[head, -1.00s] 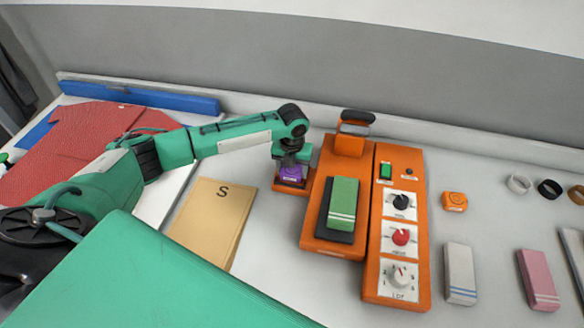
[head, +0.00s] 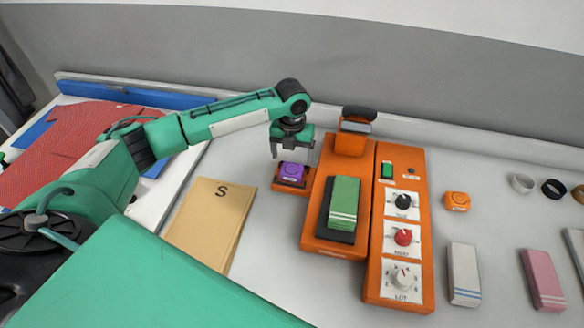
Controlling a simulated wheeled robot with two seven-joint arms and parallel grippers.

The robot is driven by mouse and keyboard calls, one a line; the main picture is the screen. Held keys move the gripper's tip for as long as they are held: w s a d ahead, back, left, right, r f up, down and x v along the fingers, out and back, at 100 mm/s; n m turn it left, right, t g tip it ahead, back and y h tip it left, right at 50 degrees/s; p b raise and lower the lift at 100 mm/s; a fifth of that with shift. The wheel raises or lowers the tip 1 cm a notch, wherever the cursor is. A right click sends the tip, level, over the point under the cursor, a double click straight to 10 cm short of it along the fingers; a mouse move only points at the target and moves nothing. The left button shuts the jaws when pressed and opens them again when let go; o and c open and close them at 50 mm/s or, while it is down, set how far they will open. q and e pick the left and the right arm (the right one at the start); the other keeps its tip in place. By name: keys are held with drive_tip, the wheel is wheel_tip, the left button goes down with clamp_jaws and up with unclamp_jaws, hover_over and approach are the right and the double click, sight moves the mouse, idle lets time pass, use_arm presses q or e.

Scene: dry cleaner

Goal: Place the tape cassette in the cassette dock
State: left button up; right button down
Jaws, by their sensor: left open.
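A purple tape cassette (head: 292,171) sits in a small orange dock (head: 279,185) at the left side of the orange press machine. My left gripper (head: 291,154) is open just above the cassette, with its fingers pointing down and apart from it. Whether the cassette is fully seated cannot be told at this size. My right gripper is not in view.
The orange machine (head: 370,272) carries a green folded cloth (head: 344,202), switches and knobs. A tan envelope marked S (head: 211,222) lies at left. White (head: 463,272) and pink (head: 543,280) folded cloths, an orange roll (head: 457,201) and several rings lie at right.

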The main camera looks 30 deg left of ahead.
sight(292, 169)
use_arm(q)
drive_tip(key=shift+r+b, duration=0.55)
drive_tip(key=shift+r, duration=2.3)
